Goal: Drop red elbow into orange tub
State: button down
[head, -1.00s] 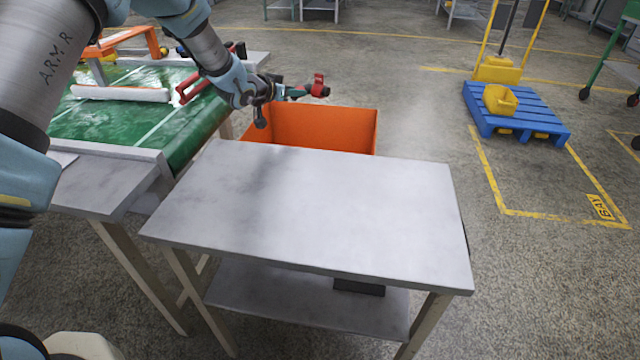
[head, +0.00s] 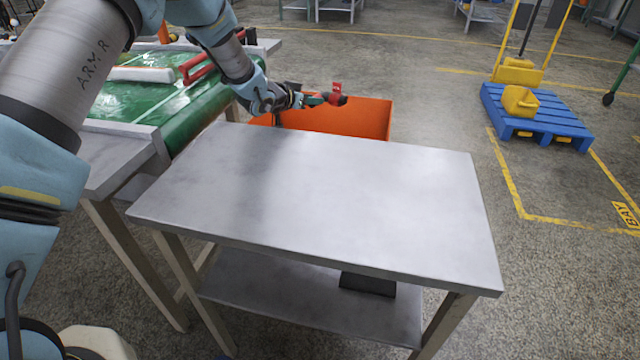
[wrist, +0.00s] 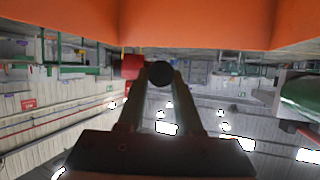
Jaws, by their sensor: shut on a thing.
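The red elbow (head: 337,94), a small red pipe piece with a dark end, is held at the tip of my gripper (head: 318,99). In the wrist view the red elbow (wrist: 131,66) shows at the fingertips, with a round black end between the fingers (wrist: 160,78). My gripper is shut on it. The orange tub (head: 365,120) stands behind the grey table. In the head view the elbow overlaps the tub's opening, near rim height; whether it is below the rim I cannot tell. The tub wall (wrist: 200,22) fills the top of the wrist view. The tub's floor is hidden.
A bare grey table (head: 320,195) stands in front of the tub, with a dark block (head: 367,284) on its lower shelf. A green conveyor (head: 150,100) with a red-handled thing lies at left. A blue pallet (head: 537,118) with yellow items stands far right.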

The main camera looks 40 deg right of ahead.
jog(key=shift+f, duration=0.35)
jog(key=c, duration=0.5)
grip_release()
notch_tip(320, 180, up, 10)
jog(key=shift+r+p, duration=0.1)
jog(key=shift+p, duration=0.4)
